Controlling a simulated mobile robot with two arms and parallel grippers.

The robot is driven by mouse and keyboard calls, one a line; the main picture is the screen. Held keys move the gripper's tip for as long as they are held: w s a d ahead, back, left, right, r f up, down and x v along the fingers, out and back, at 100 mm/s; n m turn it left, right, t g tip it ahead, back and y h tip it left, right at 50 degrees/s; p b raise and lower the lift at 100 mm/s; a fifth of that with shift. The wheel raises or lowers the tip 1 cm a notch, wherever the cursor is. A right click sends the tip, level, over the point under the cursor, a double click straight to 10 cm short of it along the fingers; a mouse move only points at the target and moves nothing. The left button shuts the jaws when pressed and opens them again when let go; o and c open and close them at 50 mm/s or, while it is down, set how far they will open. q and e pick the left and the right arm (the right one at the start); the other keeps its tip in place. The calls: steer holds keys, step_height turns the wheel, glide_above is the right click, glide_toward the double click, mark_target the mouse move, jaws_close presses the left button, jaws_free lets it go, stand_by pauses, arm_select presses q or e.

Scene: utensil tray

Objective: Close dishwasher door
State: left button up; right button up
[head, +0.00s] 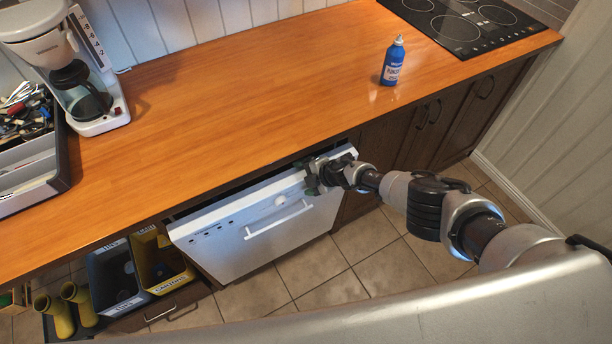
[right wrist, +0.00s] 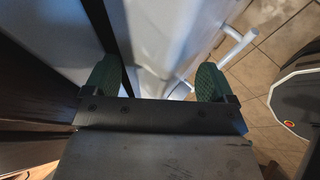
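The white dishwasher door (head: 262,236) stands partly open, tilted out under the counter, with a dark gap along its top edge. Its bar handle (head: 278,220) is on the front. My right gripper (head: 313,178) is at the top edge near the door's right end. In the right wrist view the two green fingertips of my right gripper (right wrist: 158,82) are spread wide, with the pale door edge (right wrist: 160,40) between them. I cannot tell whether either finger touches the door. The handle (right wrist: 236,45) also shows there, beyond the right finger. My left gripper is out of view.
The wooden counter (head: 230,100) overhangs the door. A blue bottle (head: 393,62), a coffee maker (head: 75,75) and a utensil tray (head: 30,165) stand on it. Bins (head: 115,280) in an open drawer are left of the door. The tiled floor (head: 330,270) in front is clear.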

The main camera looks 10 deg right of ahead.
steer(key=shift+d, duration=0.1)
steer(key=shift+s+d+r, duration=0.1)
steer(key=shift+r, duration=0.1)
steer(key=p+v, duration=0.6)
steer(key=v, duration=0.4)
steer(key=shift+s+r, duration=0.1)
